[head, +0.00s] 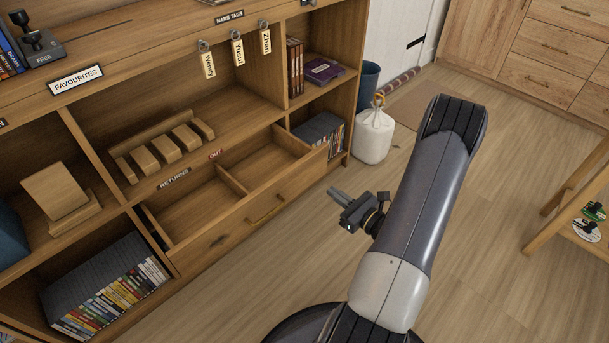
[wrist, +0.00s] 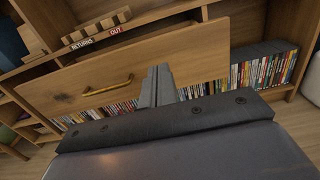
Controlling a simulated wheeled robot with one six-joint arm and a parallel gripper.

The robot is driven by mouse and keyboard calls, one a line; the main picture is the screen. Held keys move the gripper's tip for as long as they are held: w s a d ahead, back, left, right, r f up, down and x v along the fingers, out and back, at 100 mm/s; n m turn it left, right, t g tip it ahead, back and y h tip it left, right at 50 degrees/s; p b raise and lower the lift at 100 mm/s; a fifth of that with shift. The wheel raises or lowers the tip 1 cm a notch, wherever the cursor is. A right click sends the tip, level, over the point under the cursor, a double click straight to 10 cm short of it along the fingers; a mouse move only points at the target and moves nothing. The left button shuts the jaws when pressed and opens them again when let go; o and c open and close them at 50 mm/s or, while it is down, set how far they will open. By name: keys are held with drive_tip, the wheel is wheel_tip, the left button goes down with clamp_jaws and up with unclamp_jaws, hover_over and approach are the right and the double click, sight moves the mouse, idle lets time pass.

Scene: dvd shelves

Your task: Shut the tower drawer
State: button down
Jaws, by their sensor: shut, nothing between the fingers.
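The wooden drawer (head: 232,224) under the RETURNS and OUT labels stands pulled out from the shelf unit. Its inside is empty, with a divider across it. A brass handle (head: 267,210) is on its front. My gripper (head: 334,192) is shut and empty, out in front of the drawer's right part and apart from it in the head view. In the wrist view, the closed fingers (wrist: 160,70) point at the drawer front (wrist: 200,52), right of the handle (wrist: 108,86). Any small gap there is hard to judge.
The shelf unit holds rows of DVDs (head: 115,290) at lower left and more cases (head: 325,130) right of the drawer. A white container (head: 374,136) and a blue bin (head: 367,85) stand beyond its right end. Open wooden floor (head: 300,250) lies before the drawer. A wooden table (head: 560,220) is at right.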

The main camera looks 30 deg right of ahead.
sight(298, 167)
drive_tip(key=b+x, duration=0.2)
drive_tip(key=x, duration=0.9)
drive_tip(key=shift+w+a, duration=0.15)
drive_tip(key=shift+w, duration=0.2)
drive_tip(key=shift+w, duration=0.1)
